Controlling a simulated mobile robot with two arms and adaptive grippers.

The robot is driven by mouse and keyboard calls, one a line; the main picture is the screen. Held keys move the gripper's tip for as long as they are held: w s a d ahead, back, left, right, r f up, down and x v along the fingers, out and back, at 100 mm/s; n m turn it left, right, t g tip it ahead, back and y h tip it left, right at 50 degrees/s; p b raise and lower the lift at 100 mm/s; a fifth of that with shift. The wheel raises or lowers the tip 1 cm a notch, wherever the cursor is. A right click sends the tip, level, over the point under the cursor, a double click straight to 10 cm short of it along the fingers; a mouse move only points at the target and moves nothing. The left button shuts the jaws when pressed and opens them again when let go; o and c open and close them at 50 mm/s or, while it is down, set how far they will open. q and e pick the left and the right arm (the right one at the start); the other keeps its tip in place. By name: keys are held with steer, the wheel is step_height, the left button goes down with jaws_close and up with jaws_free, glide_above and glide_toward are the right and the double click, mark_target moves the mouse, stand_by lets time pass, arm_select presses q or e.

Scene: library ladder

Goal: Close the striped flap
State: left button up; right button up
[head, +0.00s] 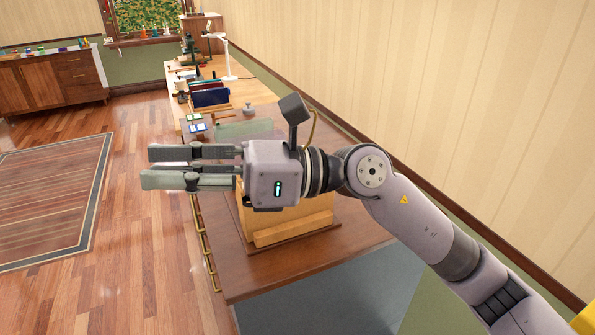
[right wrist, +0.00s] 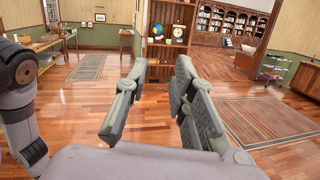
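I cannot make out a striped flap in either view. A light wooden box-like piece (head: 289,222) stands on the dark wooden bench top, largely hidden behind my right gripper and wrist. My right gripper (head: 150,167) hangs in front of and above it in the head view, with its fingers pointing left. The fingers are apart with nothing between them. They also show in the right wrist view (right wrist: 160,75), with a clear gap over the open floor.
The bench (head: 262,282) runs along the wall, with a brass rail on its left side. Books (head: 210,97), a white lamp (head: 223,55) and small items stand farther back. A rug (head: 50,200) lies on open wooden floor at left.

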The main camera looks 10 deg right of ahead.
steer(key=w+d+f+n+t+h, duration=0.4)
steer(key=w+d+f+n+h, duration=0.15)
steer(key=h, duration=0.45)
steer(key=w+d+r+m+t+h, duration=0.1)
steer(key=w+d+r+t+h, duration=0.2)
steer(key=d, duration=0.4)
steer(key=w+d+r+m+t+h, duration=0.1)
steer(key=w+d+t+h, duration=0.1)
steer(key=w+d+h, duration=0.35)
arm_select(q)
steer(key=f+b, duration=0.4)
steer(key=shift+w+f+b, duration=0.25)
steer(key=shift+w+b, duration=0.05)
arm_select(e)
steer(key=w+a+f, duration=0.1)
steer(key=w+f, duration=0.3)
steer(key=f, duration=0.3)
steer(key=w+a+f+y, duration=0.1)
steer(key=w+f, duration=0.3)
steer(key=f, duration=0.3)
steer(key=shift+f, duration=0.25)
steer(key=shift+c, duration=0.5)
jaws_close()
